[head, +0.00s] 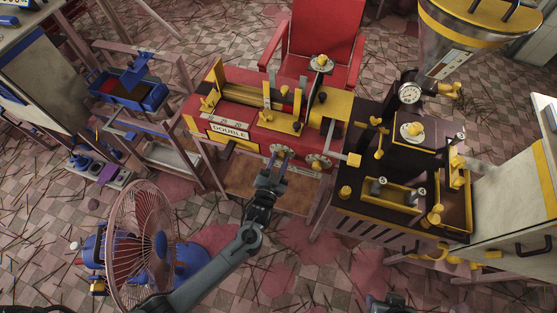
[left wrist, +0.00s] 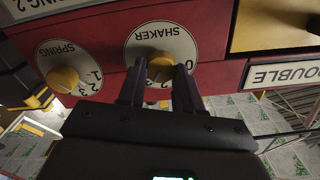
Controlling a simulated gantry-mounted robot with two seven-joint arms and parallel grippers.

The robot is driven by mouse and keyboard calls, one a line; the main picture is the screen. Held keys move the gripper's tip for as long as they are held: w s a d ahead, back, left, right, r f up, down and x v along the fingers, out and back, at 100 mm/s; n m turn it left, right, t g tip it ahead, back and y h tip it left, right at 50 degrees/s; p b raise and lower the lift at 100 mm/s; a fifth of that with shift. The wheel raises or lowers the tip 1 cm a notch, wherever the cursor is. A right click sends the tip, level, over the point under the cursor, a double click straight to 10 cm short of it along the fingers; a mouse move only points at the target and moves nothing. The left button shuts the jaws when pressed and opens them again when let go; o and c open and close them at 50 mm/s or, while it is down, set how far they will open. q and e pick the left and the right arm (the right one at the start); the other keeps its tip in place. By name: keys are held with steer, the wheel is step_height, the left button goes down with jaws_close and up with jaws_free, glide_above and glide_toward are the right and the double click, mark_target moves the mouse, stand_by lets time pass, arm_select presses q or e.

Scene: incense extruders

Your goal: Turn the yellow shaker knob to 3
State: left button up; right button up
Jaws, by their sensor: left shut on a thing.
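The yellow shaker knob (left wrist: 160,65) sits on a round white dial (left wrist: 185,42) lettered SHAKER on the red machine front. My left gripper (left wrist: 159,82) is shut on this knob, with one dark finger on each side of it. I cannot tell which number the knob points at. In the head view, my left gripper (head: 279,158) reaches the machine's front at the shaker dial, hiding most of the knob. My right gripper does not show clearly.
The spring knob (left wrist: 62,78) is close beside the shaker dial; its dial also shows in the head view (head: 318,161). A DOUBLE label (head: 230,131) is on the machine's front. A fan (head: 138,245) stands near my left arm. A dark yellow-trimmed machine (head: 375,225) stands at right.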

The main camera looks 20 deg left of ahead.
arm_select(q)
steer(key=o, duration=1)
steer(key=shift+o, duration=0.2)
steer(key=shift+s, duration=0.6)
steer(key=s+p, duration=0.2)
steer(key=s, duration=0.7)
steer(key=shift+s+d, duration=0.3)
steer(key=shift+d, duration=0.05)
